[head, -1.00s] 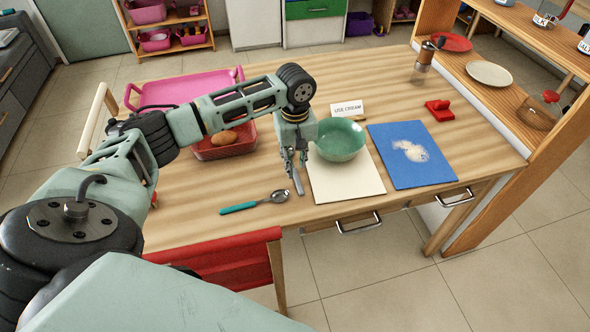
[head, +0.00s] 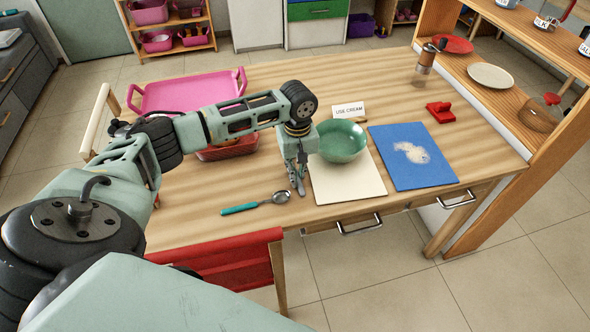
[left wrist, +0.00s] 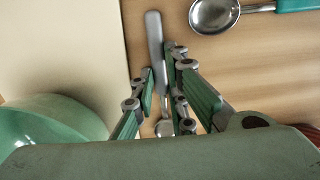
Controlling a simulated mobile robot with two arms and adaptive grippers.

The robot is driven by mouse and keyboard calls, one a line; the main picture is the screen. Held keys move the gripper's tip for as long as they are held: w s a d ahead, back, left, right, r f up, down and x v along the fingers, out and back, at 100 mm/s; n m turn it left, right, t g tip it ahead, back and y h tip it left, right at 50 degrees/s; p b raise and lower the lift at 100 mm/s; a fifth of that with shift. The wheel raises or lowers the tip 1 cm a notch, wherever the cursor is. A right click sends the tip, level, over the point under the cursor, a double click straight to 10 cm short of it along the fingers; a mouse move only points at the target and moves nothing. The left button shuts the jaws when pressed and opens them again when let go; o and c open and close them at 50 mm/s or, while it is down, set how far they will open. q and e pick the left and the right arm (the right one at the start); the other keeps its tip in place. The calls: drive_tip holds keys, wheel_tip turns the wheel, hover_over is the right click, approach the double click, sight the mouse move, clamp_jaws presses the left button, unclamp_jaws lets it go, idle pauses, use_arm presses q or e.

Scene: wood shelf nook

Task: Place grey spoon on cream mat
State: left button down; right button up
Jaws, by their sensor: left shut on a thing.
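The grey spoon (left wrist: 154,32) is in my left gripper (left wrist: 158,78). In the left wrist view the fingers are shut on its handle and its bowl end shows further back between them. In the head view the left gripper (head: 297,181) is low at the left edge of the cream mat (head: 355,187), and only the spoon's end (head: 301,190) shows below the fingers. Whether the spoon touches the table is unclear. The mat lies flat on the wooden table, with a green bowl (head: 341,141) on its back part. My right gripper is not in view.
A teal-handled spoon (head: 256,203) lies left of the gripper. A blue mat (head: 408,170) with a white patch lies right of the cream mat. A "USE CREAM" card (head: 348,110) stands behind the bowl. A pink tray (head: 185,92) and red basket (head: 228,150) are further left. The cream mat's front is bare.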

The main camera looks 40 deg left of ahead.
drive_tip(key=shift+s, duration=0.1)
use_arm(q)
drive_tip(key=shift+r, duration=0.15)
wheel_tip(320, 180, up, 10)
drive_tip(key=s+d+r+m, duration=0.3)
drive_tip(key=s+d+m, duration=0.2)
drive_tip(key=s+d, duration=0.2)
drive_tip(key=s+d+r+m, duration=0.3)
drive_tip(key=s+d+m, duration=0.2)
drive_tip(key=s+d, duration=0.2)
drive_tip(key=shift+s+d, duration=0.4)
drive_tip(key=shift+s, duration=0.6)
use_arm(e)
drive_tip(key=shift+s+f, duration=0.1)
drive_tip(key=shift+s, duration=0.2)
